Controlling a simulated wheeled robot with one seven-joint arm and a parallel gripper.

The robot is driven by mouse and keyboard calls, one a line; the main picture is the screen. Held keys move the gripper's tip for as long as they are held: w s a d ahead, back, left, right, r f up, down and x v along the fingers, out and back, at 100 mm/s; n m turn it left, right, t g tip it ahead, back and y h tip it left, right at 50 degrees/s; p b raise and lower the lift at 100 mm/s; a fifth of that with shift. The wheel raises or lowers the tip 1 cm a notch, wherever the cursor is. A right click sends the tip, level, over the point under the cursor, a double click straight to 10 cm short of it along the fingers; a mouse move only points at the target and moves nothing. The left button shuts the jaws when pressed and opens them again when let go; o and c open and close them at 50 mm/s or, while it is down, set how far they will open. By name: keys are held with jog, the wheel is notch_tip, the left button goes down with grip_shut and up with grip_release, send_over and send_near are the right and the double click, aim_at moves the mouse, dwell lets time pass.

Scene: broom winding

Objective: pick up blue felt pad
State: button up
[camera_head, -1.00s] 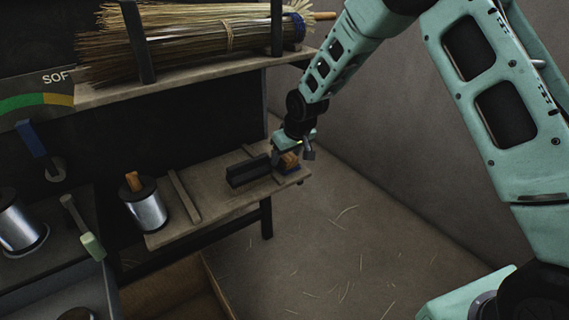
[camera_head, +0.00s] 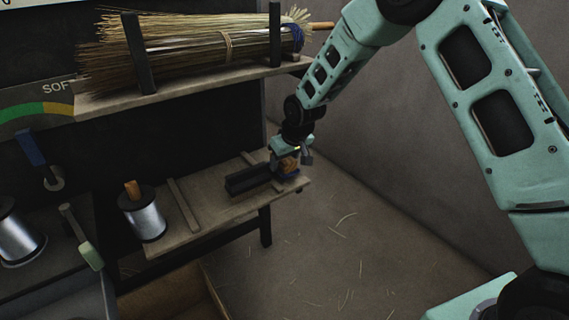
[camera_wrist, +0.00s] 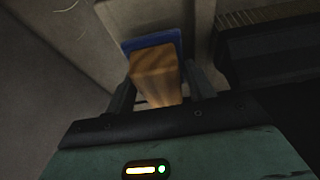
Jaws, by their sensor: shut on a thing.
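The blue felt pad (camera_wrist: 152,40) is a flat blue piece at the far end of a wooden block (camera_wrist: 155,75) in the wrist view. My gripper (camera_wrist: 160,80) has its two dark fingers on either side of the block and is shut on it. In the head view my gripper (camera_head: 288,163) is over the right end of the lower shelf (camera_head: 225,195), with the wooden block between its fingers. The blue pad is small and dark there, and I cannot tell whether it touches the shelf.
A dark bar (camera_head: 247,179) lies just left of my gripper. A wire spool (camera_head: 146,218) stands on the shelf's left part. A straw broom (camera_head: 190,45) lies on the upper shelf (camera_head: 180,92). The floor (camera_head: 335,225) to the right has loose straws.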

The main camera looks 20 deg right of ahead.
jog(key=shift+r, duration=0.95)
jog(key=s+d+p, duration=0.1)
jog(key=s+d, duration=0.1)
jog(key=s, duration=0.6)
jog(key=s+d+p, duration=0.1)
jog(key=s+d, duration=0.2)
jog(key=s, duration=0.6)
jog(key=shift+d, duration=0.3)
jog(key=shift+s, duration=0.1)
